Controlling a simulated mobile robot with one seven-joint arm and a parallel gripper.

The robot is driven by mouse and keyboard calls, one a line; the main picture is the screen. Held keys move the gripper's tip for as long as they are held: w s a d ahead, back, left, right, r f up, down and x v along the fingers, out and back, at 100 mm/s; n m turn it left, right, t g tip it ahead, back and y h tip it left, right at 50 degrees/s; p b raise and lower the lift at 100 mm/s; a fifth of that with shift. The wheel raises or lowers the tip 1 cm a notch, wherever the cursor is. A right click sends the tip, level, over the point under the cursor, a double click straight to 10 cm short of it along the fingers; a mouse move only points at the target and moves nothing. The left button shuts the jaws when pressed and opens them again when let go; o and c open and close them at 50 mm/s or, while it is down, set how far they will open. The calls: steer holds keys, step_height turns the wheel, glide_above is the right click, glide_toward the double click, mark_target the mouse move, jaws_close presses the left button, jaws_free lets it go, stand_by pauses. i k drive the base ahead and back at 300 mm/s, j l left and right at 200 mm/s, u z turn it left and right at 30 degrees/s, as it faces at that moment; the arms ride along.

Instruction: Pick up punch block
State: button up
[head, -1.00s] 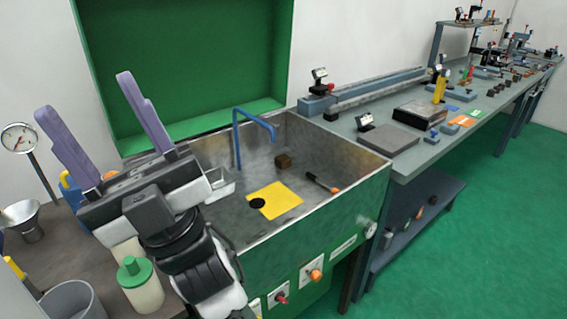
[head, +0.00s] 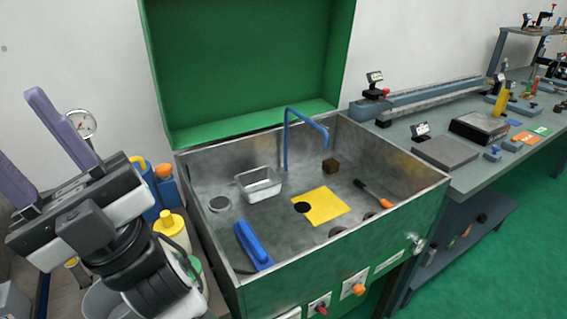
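A small dark brown block (head: 331,166) sits on the floor of the metal wash basin (head: 400,205), near its back wall and right of the blue spout. It may be the punch block; no label is readable. My gripper (head: 18,125) is at the left edge of the head view, its two purple fingers pointing up and spread apart. It is open, with nothing visible between the fingers. The outer finger is partly cut off by the frame. My gripper is outside the basin, well left of the brown block.
The basin also holds a metal tray (head: 259,184), a blue-handled brush (head: 252,245), a yellow sheet (head: 325,206) and an orange-handled tool (head: 374,193). A blue spout (head: 287,140) arches over it. Its green lid (head: 250,65) stands open behind. Bottles crowd the left; a workbench (head: 480,175) stands right.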

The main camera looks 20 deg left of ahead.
mark_target(331, 165)
steer(key=i+l+u, duration=0.15)
steer(key=l+u, duration=0.3)
steer(key=i+l+u, duration=0.15)
steer(key=l+u, duration=0.65)
steer(key=l, duration=1.55)
steer(key=i+l, duration=0.25)
steer(key=l, duration=0.15)
steer(key=i+l, duration=0.2)
steer(key=l, duration=0.25)
steer(key=i, duration=0.65)
steer(key=j+u, duration=0.05)
